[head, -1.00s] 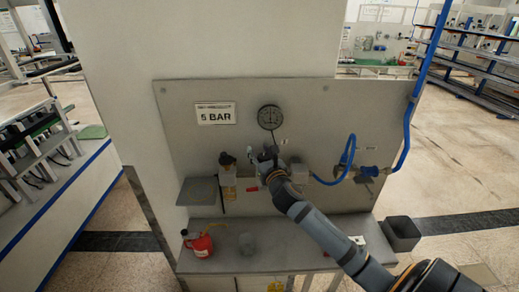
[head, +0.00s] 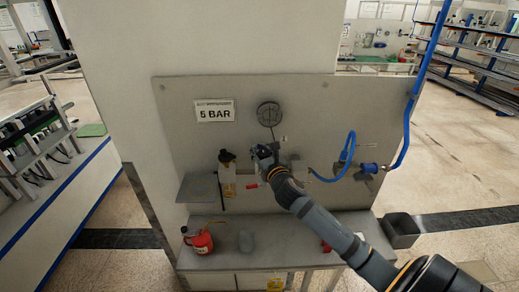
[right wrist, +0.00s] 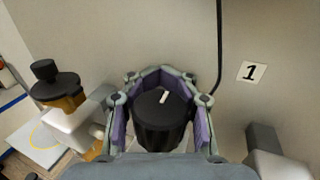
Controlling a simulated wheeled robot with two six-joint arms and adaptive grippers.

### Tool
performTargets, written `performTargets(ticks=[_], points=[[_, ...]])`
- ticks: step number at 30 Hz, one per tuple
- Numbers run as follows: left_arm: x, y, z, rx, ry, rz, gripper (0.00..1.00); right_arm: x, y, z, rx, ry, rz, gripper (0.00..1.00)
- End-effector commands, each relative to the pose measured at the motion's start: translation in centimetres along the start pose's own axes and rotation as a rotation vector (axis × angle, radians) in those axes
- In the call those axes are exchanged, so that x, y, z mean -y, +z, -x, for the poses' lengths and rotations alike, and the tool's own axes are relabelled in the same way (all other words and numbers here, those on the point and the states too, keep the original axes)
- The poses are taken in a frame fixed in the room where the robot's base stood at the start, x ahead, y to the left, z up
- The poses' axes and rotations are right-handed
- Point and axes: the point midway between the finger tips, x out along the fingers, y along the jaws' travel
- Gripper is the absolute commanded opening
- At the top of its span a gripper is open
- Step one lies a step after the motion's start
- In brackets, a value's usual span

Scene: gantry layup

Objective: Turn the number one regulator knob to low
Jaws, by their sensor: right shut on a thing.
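The number one regulator knob (right wrist: 158,122) is a dark round knob with a short white mark on its face. In the right wrist view it sits between the purple-padded fingers of my right gripper (right wrist: 161,98), which is shut on it. The white mark is tilted, its upper end leaning right. A "1" label (right wrist: 252,71) is on the panel to the right of the knob. In the head view my right gripper (head: 264,152) is at the panel below the round gauge (head: 269,114) and hides the knob. My left gripper is not in view.
A "5 BAR" sign (head: 214,111) is on the grey panel. A bottle-like unit (head: 227,174) is left of the gripper, and a blue hose (head: 347,155) is to the right.

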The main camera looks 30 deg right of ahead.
Motion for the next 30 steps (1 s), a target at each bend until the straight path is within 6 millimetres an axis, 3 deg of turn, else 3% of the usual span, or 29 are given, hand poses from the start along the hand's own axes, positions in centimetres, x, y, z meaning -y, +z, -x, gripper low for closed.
performTargets(ticks=[10, 22, 27, 30], points=[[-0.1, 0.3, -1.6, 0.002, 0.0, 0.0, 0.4, -0.6, -0.9, 0.1, -0.006, 0.237, 0.009, 0.0], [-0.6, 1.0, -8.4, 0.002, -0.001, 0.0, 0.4, -1.9, -1.2, 0.5, 0.0, 0.595, 0.003, 0.0], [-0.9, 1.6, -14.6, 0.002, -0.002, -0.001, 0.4, -2.3, -1.9, 0.7, 0.011, 0.72, 0.004, 0.0], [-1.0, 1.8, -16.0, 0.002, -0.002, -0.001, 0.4, -2.4, -0.6, 1.1, 0.022, 0.789, -0.002, 0.0]])
